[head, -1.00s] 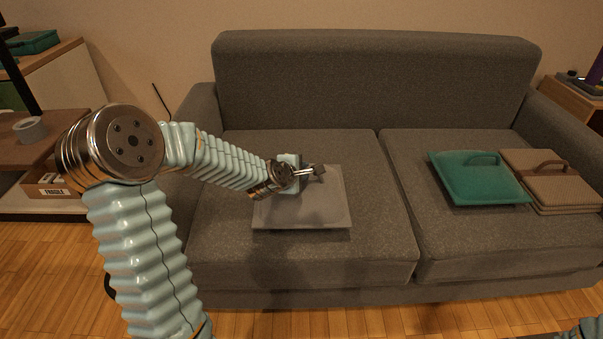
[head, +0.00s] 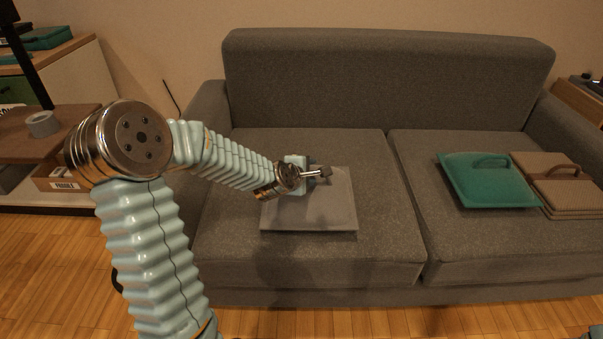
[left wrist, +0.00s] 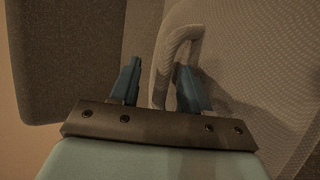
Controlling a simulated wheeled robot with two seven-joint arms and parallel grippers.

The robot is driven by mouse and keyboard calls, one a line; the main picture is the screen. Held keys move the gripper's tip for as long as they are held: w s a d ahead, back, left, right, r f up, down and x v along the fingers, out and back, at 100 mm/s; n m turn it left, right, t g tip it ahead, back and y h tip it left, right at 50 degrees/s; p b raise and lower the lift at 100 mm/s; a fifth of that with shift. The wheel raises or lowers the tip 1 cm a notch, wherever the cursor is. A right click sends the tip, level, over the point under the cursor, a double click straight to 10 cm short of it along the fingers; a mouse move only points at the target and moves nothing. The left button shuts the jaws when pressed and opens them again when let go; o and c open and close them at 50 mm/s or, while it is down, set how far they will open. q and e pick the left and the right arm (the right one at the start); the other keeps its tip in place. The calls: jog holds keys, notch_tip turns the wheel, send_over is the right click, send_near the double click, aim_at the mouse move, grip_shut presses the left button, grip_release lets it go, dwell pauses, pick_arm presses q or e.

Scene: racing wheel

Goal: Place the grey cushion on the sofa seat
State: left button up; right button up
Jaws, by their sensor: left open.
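The grey cushion (head: 335,212) lies flat on the left seat of the grey sofa (head: 230,240). My left gripper (head: 322,172) is over the cushion's back part, close to it. In the left wrist view my left gripper (left wrist: 155,85) has its two blue fingers apart, with the cushion's looped handle (left wrist: 172,50) rising between them. The cushion (left wrist: 250,70) fills the right of that view. I cannot tell whether a finger touches the handle.
A teal cushion (head: 490,190) and a stack of brown cushions (head: 565,190) lie on the right seat. A wooden shelf (head: 50,150) with a roll of tape (head: 42,123) stands at the left. The middle of the sofa between the cushions is clear.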

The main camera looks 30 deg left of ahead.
pick_arm(q)
jog(key=v, duration=0.6)
jog(key=p+v, duration=0.2)
jog(key=v, duration=0.3)
jog(key=shift+s, duration=0.15)
